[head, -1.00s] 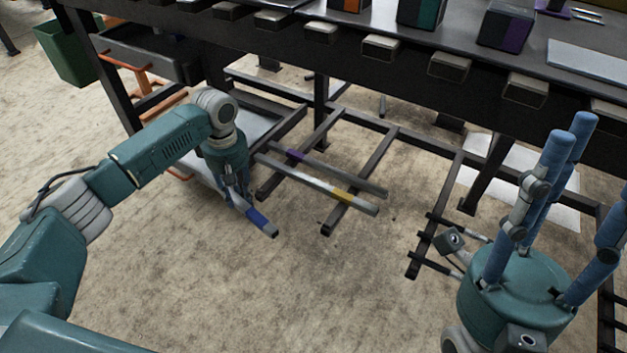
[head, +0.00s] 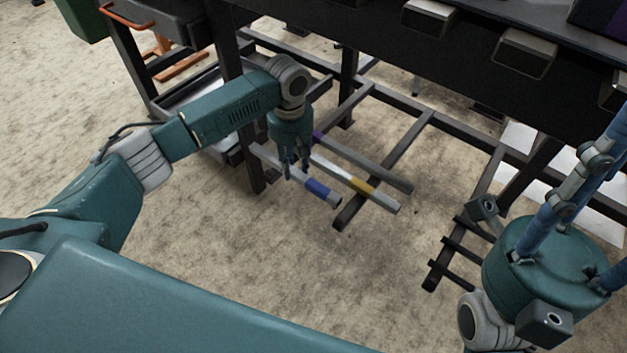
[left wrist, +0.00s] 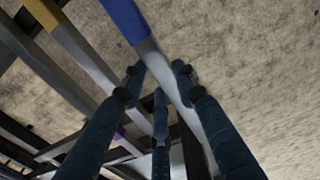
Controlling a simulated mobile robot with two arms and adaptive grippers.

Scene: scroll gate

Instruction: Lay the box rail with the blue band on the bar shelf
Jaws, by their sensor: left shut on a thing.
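The box rail with the blue band (head: 318,188) is grey, with the band near its right end. My left gripper (head: 294,174) is shut on it left of the band; the fingers also straddle it in the left wrist view (left wrist: 165,75). The rail appears over the front end of the left arm of the dark bar shelf (head: 384,181); I cannot tell whether it touches. Rails with a yellow band (head: 362,187) and a purple band (head: 375,172) lie across the shelf arms behind it. My right gripper (head: 607,190) is at the lower right, fingers spread upward, partly cut off.
A dark bench (head: 395,60) with several protruding blocks overhangs the shelf. A second rack with short prongs (head: 450,250) stands on the right, close to my right gripper. The floor (head: 330,275) in front of the shelf is clear.

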